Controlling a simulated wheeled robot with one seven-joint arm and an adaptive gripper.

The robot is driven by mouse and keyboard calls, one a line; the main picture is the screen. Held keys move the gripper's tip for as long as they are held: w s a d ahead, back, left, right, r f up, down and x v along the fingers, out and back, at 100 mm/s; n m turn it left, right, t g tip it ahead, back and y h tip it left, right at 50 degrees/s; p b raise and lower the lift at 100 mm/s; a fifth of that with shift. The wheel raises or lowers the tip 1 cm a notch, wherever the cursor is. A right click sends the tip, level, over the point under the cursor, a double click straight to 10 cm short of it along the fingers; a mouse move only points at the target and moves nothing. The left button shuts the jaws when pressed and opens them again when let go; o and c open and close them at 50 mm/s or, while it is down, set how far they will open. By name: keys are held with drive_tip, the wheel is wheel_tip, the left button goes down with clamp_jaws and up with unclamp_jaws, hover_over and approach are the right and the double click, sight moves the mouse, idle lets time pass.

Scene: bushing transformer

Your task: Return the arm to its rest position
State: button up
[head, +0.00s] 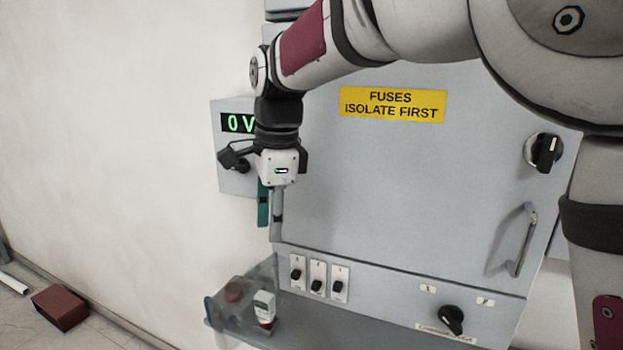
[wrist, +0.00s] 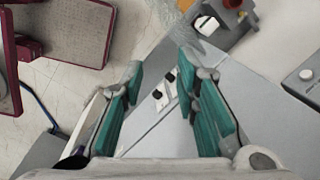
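My arm reaches across the upper part of the head view. My gripper (head: 270,225) hangs pointing down in front of the left edge of the grey cabinet (head: 400,190), above a small tray. In the wrist view my gripper (wrist: 161,68) has its two teal-padded fingers spread apart. Nothing shows between them except the cabinet's switches farther off. The gripper is empty and apart from the cabinet front, as far as I can tell.
A 0 V display (head: 238,123), door handle (head: 526,243) and knobs are on or beside the cabinet. A dark red box (head: 60,306) lies on the floor.

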drive_tip(key=s+d+r+n+t, duration=0.1)
drive_tip(key=s+d+n, duration=0.15)
drive_tip(key=d, duration=0.35)
drive_tip(key=s+d+r+n+b, duration=0.1)
drive_tip(key=s+d+n, duration=0.15)
drive_tip(key=d, duration=0.25)
drive_tip(key=s+d+r+n+t, duration=0.1)
drive_tip(key=s+d+n, duration=0.15)
drive_tip(key=d, duration=0.35)
drive_tip(key=s+d+f+n+t, duration=0.1)
drive_tip(key=s+d+f+n, duration=0.2)
drive_tip(key=s, duration=0.3)
drive_tip(key=s+d+f+n+t+h+b, duration=0.1)
drive_tip(key=s+d+f+n, duration=0.2)
drive_tip(key=s+d, duration=0.3)
drive_tip(key=shift+s+f+n+t, duration=0.25)
drive_tip(key=shift+n+t, duration=0.05)
drive_tip(key=shift+n, duration=0.05)
